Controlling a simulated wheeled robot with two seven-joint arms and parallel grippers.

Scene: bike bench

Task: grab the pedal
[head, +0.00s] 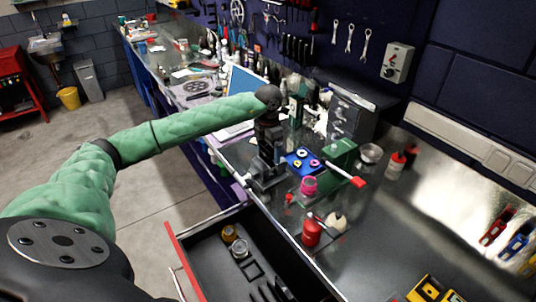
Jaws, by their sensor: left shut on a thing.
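My left arm reaches in from the left, and its dark wrist points down over the bench. My left gripper (266,172) is low at the front edge of the bench, left of a small blue tray. It is shut on a dark thing at its fingertips, which appears to be the pedal. Black gripper and dark thing blend together, so the pedal's outline and the exact grip are hard to tell. I cannot make out whether it touches the bench. My right gripper is not in view.
The blue tray (301,160) holds coloured rings. An open drawer with a red front (184,262) juts out below.

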